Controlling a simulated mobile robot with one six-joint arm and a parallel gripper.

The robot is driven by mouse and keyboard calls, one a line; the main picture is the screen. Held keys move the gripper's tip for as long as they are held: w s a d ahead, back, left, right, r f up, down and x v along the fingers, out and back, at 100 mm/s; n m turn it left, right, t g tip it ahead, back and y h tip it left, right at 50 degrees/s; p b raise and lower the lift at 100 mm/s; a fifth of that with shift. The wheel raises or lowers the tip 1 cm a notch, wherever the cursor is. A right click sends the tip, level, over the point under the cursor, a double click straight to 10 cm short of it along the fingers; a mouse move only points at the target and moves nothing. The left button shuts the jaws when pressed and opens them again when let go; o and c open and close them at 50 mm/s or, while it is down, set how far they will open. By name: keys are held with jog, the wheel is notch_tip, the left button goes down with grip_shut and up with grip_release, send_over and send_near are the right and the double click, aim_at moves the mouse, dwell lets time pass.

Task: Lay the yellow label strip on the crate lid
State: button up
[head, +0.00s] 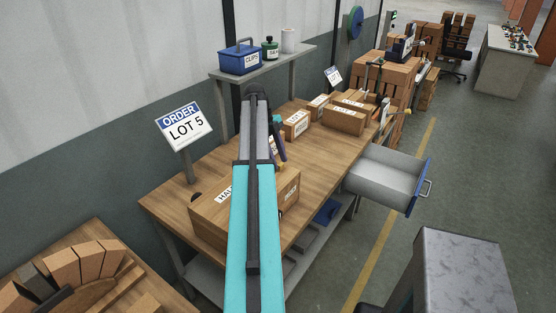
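A large brown crate (212,221) with partly covered lettering starting "HAL" sits at the near left end of the wooden workbench (328,152). My teal arm crosses in front of it and hides the middle of its lid. Dark parts at the end of my arm, where my gripper (277,143) seems to be, show just beyond the crate. A small yellowish patch shows there, too small to tell whether it is the yellow label strip. The fingers are mostly hidden, so I cannot tell whether they are open or shut.
Several smaller labelled boxes (344,119) stand farther along the bench. An open grey drawer (384,178) juts out on the right. An "ORDER LOT 5" sign (185,128) stands at the left edge. A shelf (268,69) holds a blue "CLIPS" box (239,59).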

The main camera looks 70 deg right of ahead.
jog(key=shift+b+v, duration=0.9)
jog(key=shift+v, duration=1.35)
jog(key=shift+w+r+p, duration=0.15)
jog(key=shift+r+p, duration=0.2)
jog(key=shift+p, duration=0.1)
jog(key=p+v, duration=0.6)
jog(key=shift+r, duration=0.2)
jog(key=shift+w, duration=0.1)
